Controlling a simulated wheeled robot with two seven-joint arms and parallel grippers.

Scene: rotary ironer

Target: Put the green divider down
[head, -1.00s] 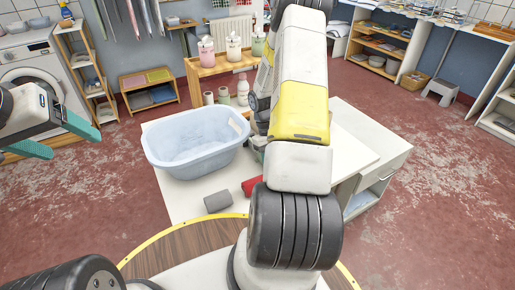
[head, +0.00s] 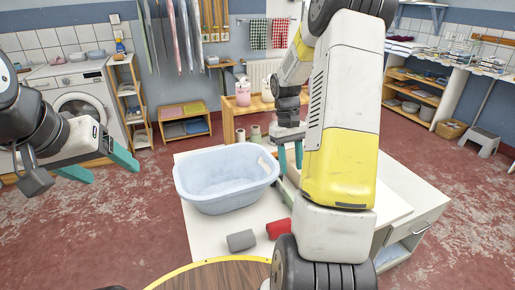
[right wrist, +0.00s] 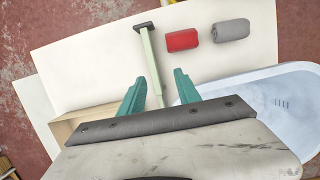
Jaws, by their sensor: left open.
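The green divider (right wrist: 152,62) is a narrow pale green bar with a dark grey end piece. In the right wrist view it is over the white table top and runs between my right gripper's teal fingers (right wrist: 159,79), with a gap on each side. Its near end is hidden behind the gripper body. I cannot tell whether it touches the table. In the head view my right gripper (head: 290,160) is open, right of the blue basin, and my arm hides most of that area. My left gripper (head: 113,176) is open and empty in the air at far left.
The blue basin (head: 225,203) stands on the white table (head: 206,238), left of my right gripper. A grey roll (head: 241,240) and a red roll (head: 278,229) lie at the front. A wooden shelf with bottles stands behind. Floor left of the table is clear.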

